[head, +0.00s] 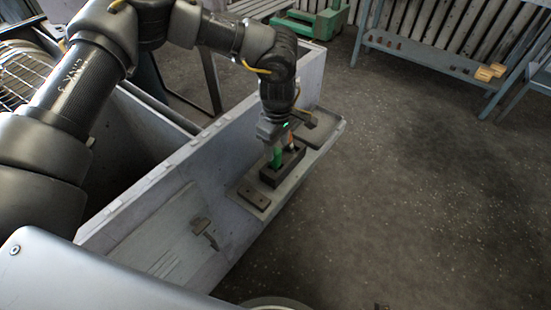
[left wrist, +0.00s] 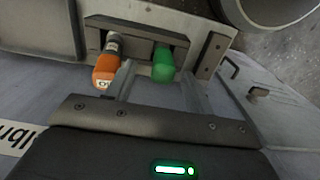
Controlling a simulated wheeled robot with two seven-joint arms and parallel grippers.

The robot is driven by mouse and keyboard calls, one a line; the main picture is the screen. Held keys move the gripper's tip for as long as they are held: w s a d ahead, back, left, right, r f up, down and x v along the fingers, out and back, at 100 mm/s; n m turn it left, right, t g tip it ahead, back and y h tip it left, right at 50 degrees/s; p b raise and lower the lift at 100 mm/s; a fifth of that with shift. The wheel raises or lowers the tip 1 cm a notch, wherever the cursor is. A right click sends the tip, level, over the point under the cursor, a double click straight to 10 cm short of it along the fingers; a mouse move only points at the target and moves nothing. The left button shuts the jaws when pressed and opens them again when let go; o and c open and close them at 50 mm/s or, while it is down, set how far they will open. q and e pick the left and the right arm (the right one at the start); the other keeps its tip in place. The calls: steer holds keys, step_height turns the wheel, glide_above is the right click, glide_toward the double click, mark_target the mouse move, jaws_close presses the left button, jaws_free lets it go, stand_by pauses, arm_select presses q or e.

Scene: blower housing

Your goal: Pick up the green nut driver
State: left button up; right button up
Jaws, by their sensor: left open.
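The green nut driver (head: 277,157) stands in a dark holder block (head: 283,174) on a ledge of the grey housing. In the left wrist view its green handle (left wrist: 163,66) lies between the two finger lines of my left gripper (left wrist: 159,80), with a gap on each side. An orange-handled driver (left wrist: 104,68) stands beside it, left of the left finger, in the same holder; it shows small in the head view (head: 291,142). My left gripper (head: 279,143) is open, pointing down just above the holder. My right gripper is not in view.
A flat dark block (head: 254,197) lies on the ledge near the holder. A grey tray (head: 322,128) juts out behind it. A latch handle (head: 206,233) sticks out of the housing wall. Open floor (head: 400,200) lies to the right; a blue-grey rack (head: 430,58) stands at the back.

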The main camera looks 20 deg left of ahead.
mark_target(276, 159)
arm_select(q)
steer(key=shift+s+a+f, duration=0.1)
steer(key=shift+s+f, duration=0.05)
steer(key=shift+f, duration=2.75)
jaws_close()
